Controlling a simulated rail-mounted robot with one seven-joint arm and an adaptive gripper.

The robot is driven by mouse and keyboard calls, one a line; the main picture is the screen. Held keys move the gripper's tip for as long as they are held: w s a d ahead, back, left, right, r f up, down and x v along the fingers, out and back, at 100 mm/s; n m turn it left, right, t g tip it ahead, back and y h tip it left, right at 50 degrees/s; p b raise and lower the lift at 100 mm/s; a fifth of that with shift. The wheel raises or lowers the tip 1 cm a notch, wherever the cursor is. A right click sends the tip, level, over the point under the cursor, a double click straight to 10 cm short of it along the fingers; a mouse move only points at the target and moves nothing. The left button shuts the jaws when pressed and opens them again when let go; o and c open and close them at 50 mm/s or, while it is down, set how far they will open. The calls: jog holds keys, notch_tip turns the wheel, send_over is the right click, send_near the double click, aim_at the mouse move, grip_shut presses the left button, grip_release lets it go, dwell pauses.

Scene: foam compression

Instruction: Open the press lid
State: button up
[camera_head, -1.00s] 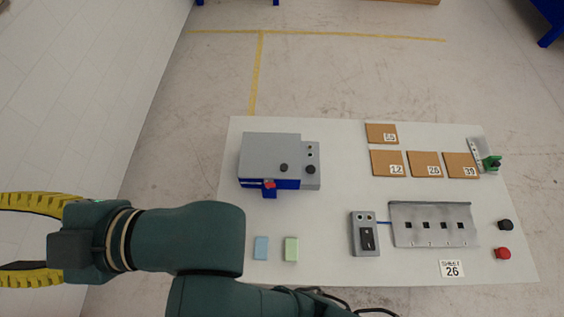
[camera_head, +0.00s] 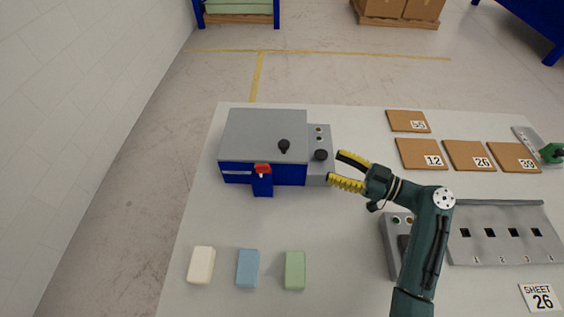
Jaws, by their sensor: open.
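The press (camera_head: 263,173) is a blue box with a flat grey lid (camera_head: 255,128) that lies closed on top. A black knob (camera_head: 284,146) stands on the lid near its front right. A red-topped blue latch (camera_head: 262,178) is on the front face. A grey side panel (camera_head: 319,150) with small buttons and a black knob adjoins the press on the right. My gripper (camera_head: 334,168) has yellow ribbed fingers, open and empty, pointing left beside that panel. I cannot tell whether a finger touches the panel.
White (camera_head: 201,265), blue (camera_head: 248,268) and green (camera_head: 295,270) foam blocks lie in front of the press. A grey control box (camera_head: 394,226) is partly hidden behind my arm. A slotted metal rack (camera_head: 507,234) is at right. Numbered brown tiles (camera_head: 422,153) lie at the back right.

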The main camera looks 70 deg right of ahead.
aim_at(283, 143)
jog(key=w, duration=0.5)
jog(key=w+d, duration=0.1)
jog(key=w, duration=0.9)
jog(key=shift+w+d, duration=0.3)
jog(key=shift+w, duration=0.1)
